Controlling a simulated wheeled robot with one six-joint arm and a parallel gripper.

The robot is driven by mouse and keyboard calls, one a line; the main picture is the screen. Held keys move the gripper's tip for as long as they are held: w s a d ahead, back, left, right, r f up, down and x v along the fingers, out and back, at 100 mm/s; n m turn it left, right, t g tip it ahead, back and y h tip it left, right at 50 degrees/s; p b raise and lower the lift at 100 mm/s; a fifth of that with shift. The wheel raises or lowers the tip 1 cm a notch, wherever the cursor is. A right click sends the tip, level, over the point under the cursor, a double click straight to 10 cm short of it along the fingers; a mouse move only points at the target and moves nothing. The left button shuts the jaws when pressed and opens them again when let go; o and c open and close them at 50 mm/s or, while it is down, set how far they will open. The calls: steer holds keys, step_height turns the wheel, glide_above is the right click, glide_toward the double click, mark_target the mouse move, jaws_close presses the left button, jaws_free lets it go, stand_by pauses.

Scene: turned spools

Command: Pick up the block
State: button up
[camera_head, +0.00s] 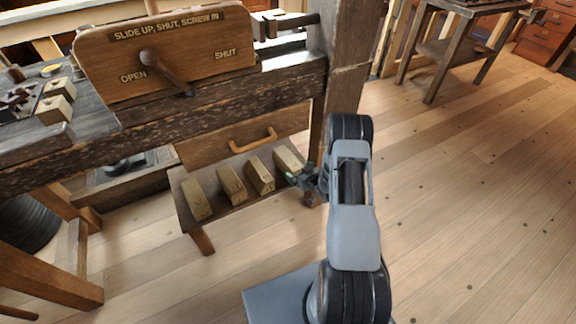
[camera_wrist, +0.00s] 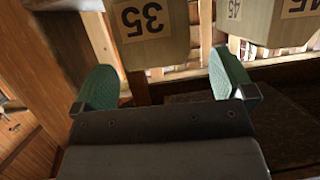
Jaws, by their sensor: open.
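Several pale wooden blocks stand in a row on a low dark shelf (camera_head: 222,213) under the bench. The rightmost block (camera_head: 288,158) is the one nearest my gripper (camera_head: 304,180); the others are a second block (camera_head: 260,174), a third (camera_head: 232,184) and the leftmost (camera_head: 196,200). In the wrist view a block labelled 35 (camera_wrist: 148,45) stands ahead, between and beyond the two green fingertips of my gripper (camera_wrist: 163,78). A block labelled 45 (camera_wrist: 243,24) is to its right. My gripper is open and empty, apart from the blocks. The block tops are cut off in the wrist view.
A drawer (camera_head: 240,135) with a wooden handle hangs above the shelf, and a thick bench post (camera_head: 346,80) rises beside my arm. Two small pale blocks (camera_head: 54,109) lie on the bench top at left.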

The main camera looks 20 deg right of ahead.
mark_target(294, 166)
steer(key=b+x, duration=0.2)
steer(key=x, duration=0.2)
steer(key=shift+w+d+f, duration=0.15)
steer(key=shift+w+f, duration=0.15)
steer(key=shift+w, duration=0.45)
steer(key=c, duration=1.1)
steer(key=shift+c, duration=0.2)
